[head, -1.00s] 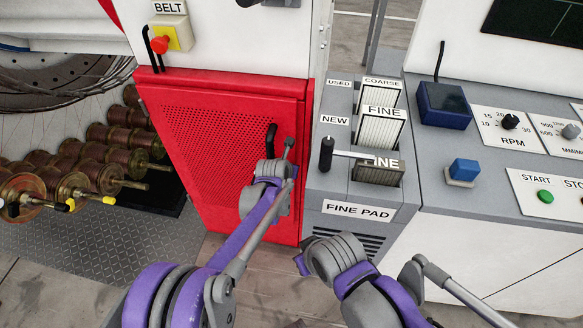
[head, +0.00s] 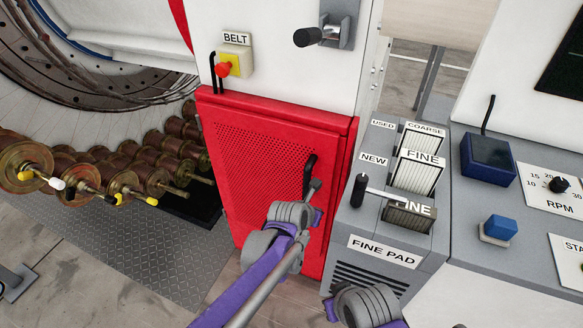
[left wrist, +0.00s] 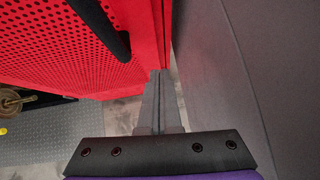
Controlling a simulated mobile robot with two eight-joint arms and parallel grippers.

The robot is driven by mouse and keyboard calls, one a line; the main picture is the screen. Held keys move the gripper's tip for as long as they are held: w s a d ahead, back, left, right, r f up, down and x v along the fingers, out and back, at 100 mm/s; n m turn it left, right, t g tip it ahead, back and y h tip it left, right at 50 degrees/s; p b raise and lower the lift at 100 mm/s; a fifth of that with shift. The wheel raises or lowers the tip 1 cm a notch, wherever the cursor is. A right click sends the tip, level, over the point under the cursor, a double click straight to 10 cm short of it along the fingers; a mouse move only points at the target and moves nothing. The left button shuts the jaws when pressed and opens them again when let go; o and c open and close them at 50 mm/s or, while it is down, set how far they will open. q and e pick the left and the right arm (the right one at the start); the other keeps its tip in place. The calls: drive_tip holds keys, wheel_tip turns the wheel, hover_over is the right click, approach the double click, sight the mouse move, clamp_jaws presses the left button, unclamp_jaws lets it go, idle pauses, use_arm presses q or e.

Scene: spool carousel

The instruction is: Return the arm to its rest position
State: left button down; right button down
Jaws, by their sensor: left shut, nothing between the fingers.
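My left gripper (left wrist: 160,82) shows in the left wrist view with its two fingers together and nothing between them. It points down past the red perforated door (left wrist: 55,45), with a grey cabinet side (left wrist: 240,75) on the right. In the head view my left arm (head: 285,235) reaches up in front of the lower part of the red door (head: 255,165), close to its black handle (head: 309,172).
The grey pad cabinet (head: 375,275), with a lever (head: 359,190) and pad slots, stands right of the door. Copper spools (head: 125,185) stand at the left. A black lever (head: 308,37) is above. Bare floor (head: 80,285) lies at lower left.

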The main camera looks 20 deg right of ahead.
use_arm(q)
drive_tip(key=shift+a, duration=0.1)
drive_tip(key=s+a+r+m+y+p, duration=0.1)
drive_tip(key=s+a+r+m+p, duration=0.2)
drive_tip(key=a, duration=0.5)
drive_tip(key=s+a+r+m+y, duration=0.1)
drive_tip(key=s+a+r+m, duration=0.15)
drive_tip(key=a+m, duration=0.4)
drive_tip(key=s+a+r+m+y+p, duration=0.1)
drive_tip(key=s+a+r+m+p, duration=0.2)
drive_tip(key=a, duration=0.7)
drive_tip(key=s+a+r+m+y+p, duration=0.2)
drive_tip(key=s+a+m+y+p, duration=0.1)
drive_tip(key=s+a+m, duration=1.1)
drive_tip(key=shift+a+r+g+p, duration=0.15)
drive_tip(key=shift+a+g+p, duration=0.25)
drive_tip(key=shift+a, duration=0.45)
